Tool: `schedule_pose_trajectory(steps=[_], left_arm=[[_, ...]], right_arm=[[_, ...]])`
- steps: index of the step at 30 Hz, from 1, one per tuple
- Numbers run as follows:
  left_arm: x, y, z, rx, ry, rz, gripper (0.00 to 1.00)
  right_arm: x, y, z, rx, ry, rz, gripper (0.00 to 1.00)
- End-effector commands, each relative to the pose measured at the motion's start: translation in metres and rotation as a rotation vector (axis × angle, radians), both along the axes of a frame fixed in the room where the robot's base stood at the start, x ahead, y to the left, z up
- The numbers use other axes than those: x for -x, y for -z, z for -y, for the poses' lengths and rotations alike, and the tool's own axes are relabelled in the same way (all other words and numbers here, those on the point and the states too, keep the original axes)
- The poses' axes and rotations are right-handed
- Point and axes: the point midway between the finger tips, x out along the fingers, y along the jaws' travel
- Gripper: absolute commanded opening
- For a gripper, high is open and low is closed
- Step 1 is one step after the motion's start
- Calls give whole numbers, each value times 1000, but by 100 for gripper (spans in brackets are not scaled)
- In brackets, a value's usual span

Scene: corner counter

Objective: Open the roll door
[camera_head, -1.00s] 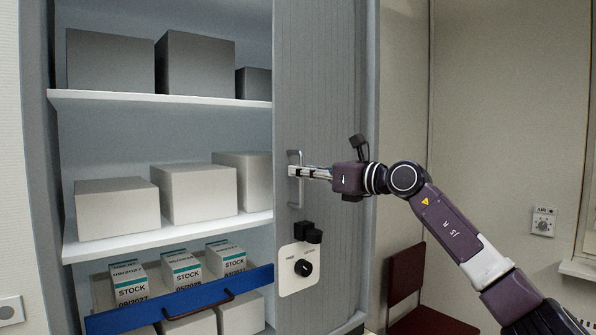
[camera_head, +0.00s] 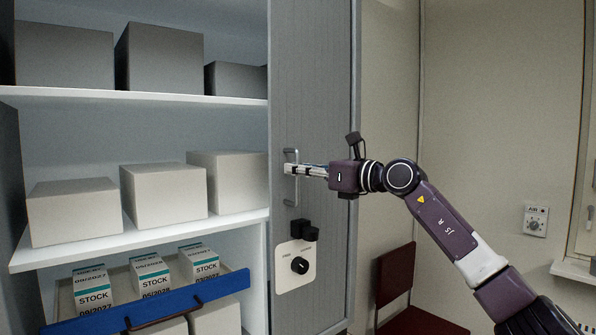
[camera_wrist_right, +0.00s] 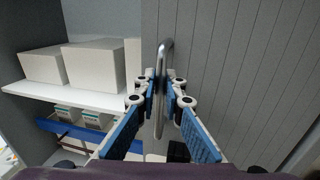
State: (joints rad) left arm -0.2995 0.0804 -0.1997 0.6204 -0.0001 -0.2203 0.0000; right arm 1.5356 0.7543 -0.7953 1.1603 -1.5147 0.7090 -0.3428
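The grey ribbed roll door (camera_head: 318,100) covers the right part of the cabinet; the left part stands open. Its vertical metal handle (camera_head: 290,154) is near the door's left edge. My right gripper (camera_head: 298,170) reaches in from the right at the handle. In the right wrist view, the handle (camera_wrist_right: 163,58) runs between the fingers of my right gripper (camera_wrist_right: 162,92), which are closed around it. A white plate with a black knob (camera_head: 299,265) sits below the handle on the door. My left gripper is not in view.
White shelves (camera_head: 150,98) hold several plain boxes (camera_head: 163,195). A blue-fronted tray (camera_head: 165,306) with several stock cartons stands lower. A dark red chair (camera_head: 396,275) is right of the cabinet. A small control (camera_head: 536,220) is on the wall.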

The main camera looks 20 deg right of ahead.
Motion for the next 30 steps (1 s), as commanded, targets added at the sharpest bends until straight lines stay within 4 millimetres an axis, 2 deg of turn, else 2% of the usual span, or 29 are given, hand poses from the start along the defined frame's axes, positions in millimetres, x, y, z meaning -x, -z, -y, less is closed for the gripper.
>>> schedule_pose_trajectory(steps=[1,4,12,16,20,30], left_arm=[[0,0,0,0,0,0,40],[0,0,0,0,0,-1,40],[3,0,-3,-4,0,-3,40],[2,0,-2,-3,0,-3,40],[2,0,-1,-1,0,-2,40],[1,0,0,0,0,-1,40]], right_arm=[[0,-1,-1,0,-1,2,16],[0,-1,-1,0,-1,0,25],[0,1,0,1,-1,-2,25],[8,1,5,3,-1,-1,25],[25,1,16,4,1,0,25],[85,1,51,3,1,-1,25]])
